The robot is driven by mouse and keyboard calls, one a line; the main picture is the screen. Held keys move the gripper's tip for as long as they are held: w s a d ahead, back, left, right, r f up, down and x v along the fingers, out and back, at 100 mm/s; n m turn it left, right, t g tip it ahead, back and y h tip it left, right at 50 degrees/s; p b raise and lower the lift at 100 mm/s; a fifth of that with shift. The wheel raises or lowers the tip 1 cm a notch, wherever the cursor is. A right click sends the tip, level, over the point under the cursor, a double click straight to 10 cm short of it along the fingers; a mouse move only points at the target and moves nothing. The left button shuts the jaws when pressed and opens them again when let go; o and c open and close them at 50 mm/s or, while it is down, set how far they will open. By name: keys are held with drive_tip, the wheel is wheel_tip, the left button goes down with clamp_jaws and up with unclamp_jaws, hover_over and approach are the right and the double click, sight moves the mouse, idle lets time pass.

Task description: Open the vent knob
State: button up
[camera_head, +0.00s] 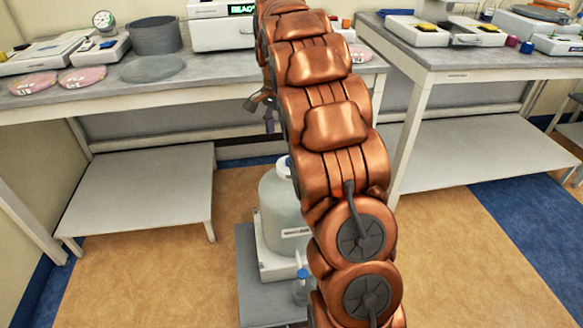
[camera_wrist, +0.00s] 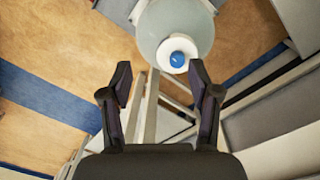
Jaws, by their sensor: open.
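The wrist view looks down on the same vessel (camera_wrist: 160,28). A blue round knob (camera_wrist: 177,59) sits in a white cap on its top; it looks like the vent knob, but no label on it is readable. The knob is hidden in the head view. My gripper (camera_wrist: 160,84) is open and empty, its two fingers apart. The knob appears beyond the fingertips, right of the middle between them, not touched. In the head view my gripper (camera_head: 262,104) shows only partly, above the vessel.
A small blue-topped bottle (camera_head: 301,288) stands in front of the vessel. A grey bench (camera_head: 230,78) with instruments is behind, and another bench (camera_head: 470,60) is at right. Low shelves (camera_head: 150,190) flank the vessel. Open floor (camera_head: 450,255) lies at front right.

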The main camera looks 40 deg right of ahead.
drive_tip(key=w+d+f+m+b, duration=0.1)
drive_tip(key=d+f, duration=0.1)
drive_tip(key=f, duration=0.1)
drive_tip(key=w+d+f+m+b, duration=0.1)
drive_tip(key=w+d+f, duration=0.1)
drive_tip(key=d+f, duration=0.1)
drive_tip(key=w+d+f+m+b, duration=0.1)
drive_tip(key=w+d+f+b, duration=0.1)
drive_tip(key=f, duration=0.1)
drive_tip(key=shift+d, duration=0.25)
wheel_tip(320, 180, down, 8)
drive_tip(key=shift+r+b, duration=0.25)
drive_tip(key=shift+b, duration=0.35)
drive_tip(key=c, duration=1.1)
